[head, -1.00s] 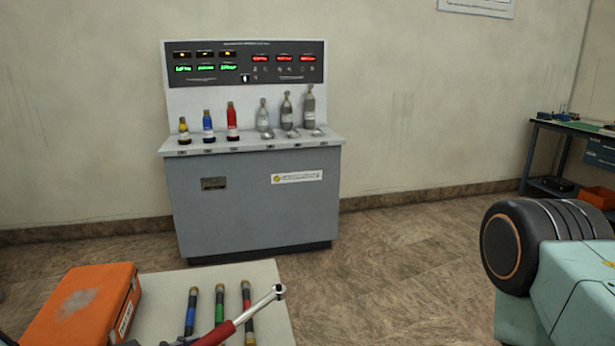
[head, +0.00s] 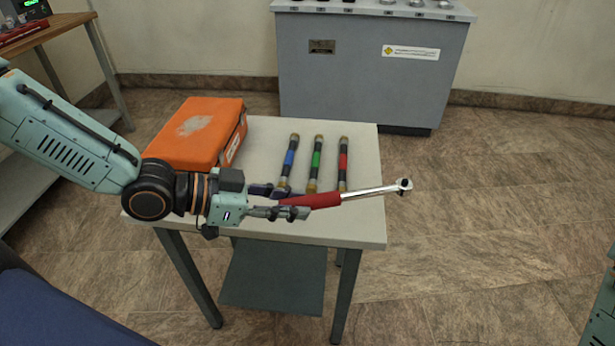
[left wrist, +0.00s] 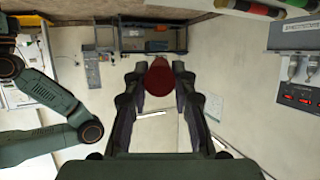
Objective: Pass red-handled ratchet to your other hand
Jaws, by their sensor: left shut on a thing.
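The red-handled ratchet (head: 332,199) has a red grip and a chrome shaft ending in a round head at the right. My left gripper (head: 284,204) is shut on the end of its red handle and holds it nearly level, pointing right, in front of the table's tubes as seen from the head. In the left wrist view the red handle end (left wrist: 158,78) sits between the fingertips of my left gripper (left wrist: 158,82). My right gripper is in neither current view.
A pale table (head: 262,130) carries an orange case (head: 195,134) and three tubes banded blue (head: 288,160), green (head: 316,160) and red (head: 343,162). A grey console (head: 375,75) stands behind. Open floor (head: 480,230) lies to the right.

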